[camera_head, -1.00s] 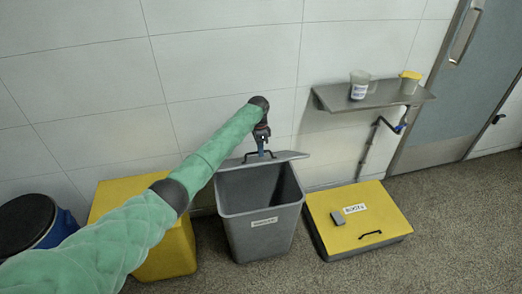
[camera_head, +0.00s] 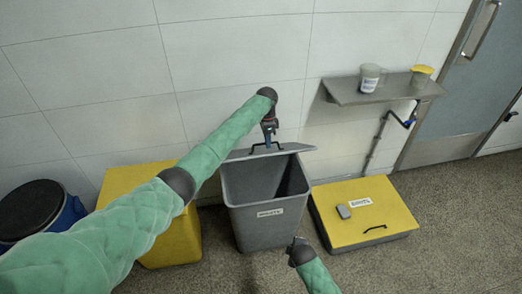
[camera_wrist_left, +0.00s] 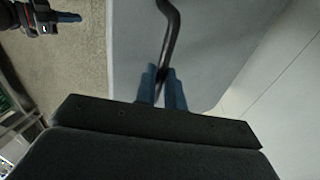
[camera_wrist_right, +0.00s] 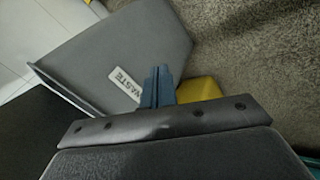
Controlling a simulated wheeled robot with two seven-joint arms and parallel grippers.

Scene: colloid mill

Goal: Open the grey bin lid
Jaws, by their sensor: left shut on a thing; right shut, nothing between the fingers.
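The grey bin (camera_head: 262,228) stands open against the wall, with a white label on its front. Its lid (camera_head: 300,148) is tilted up at the back of the bin, and the inside shows. My left gripper (camera_head: 268,144) is shut on the lid's black handle (camera_head: 277,146). In the left wrist view the blue fingers (camera_wrist_left: 162,88) close around the dark handle bar (camera_wrist_left: 170,40), with the grey lid (camera_wrist_left: 205,50) behind. My right gripper (camera_head: 296,243) is shut and empty near the bin's front right. In the right wrist view its fingers (camera_wrist_right: 158,85) show before the labelled bin (camera_wrist_right: 120,60).
A yellow box (camera_head: 172,235) stands left of the bin, and a blue drum (camera_head: 72,212) with a black top is farther left. A low yellow-lidded box (camera_head: 385,205) is at the right. A wall shelf (camera_head: 375,90) holds two containers. Floor in front is clear.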

